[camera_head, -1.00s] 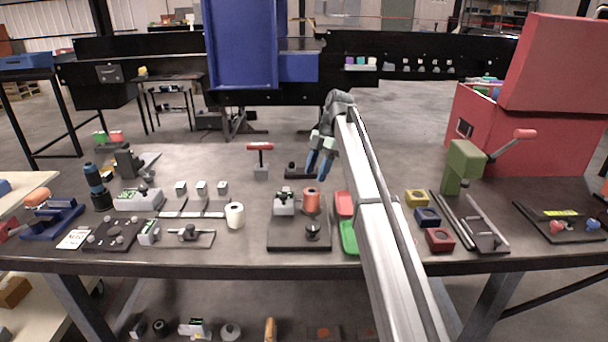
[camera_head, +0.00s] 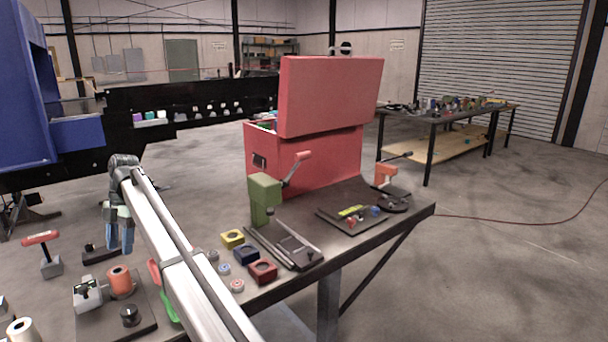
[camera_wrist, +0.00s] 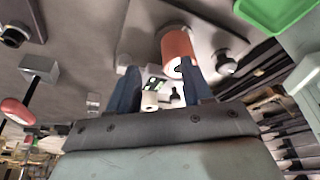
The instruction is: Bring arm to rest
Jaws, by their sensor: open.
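My gripper (camera_head: 120,228) hangs over the workbench at the left of the head view, its blue fingers pointing down. The fingers are apart, with nothing seen held between them. In the wrist view my gripper (camera_wrist: 162,90) shows both blue fingers with a gap. An orange spool (camera_head: 120,281) stands on a dark plate below and in front of the gripper. It also shows in the wrist view (camera_wrist: 177,48), beyond the fingertips. My silver arm link crosses the bench and hides part of it.
A red chest (camera_head: 318,158) with its lid up stands at the bench's back. A green press (camera_head: 263,197) and yellow, blue and red square blocks (camera_head: 246,254) are right of my arm. A red-handled tool (camera_head: 46,254) stands left. Open floor (camera_head: 500,260) lies to the right.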

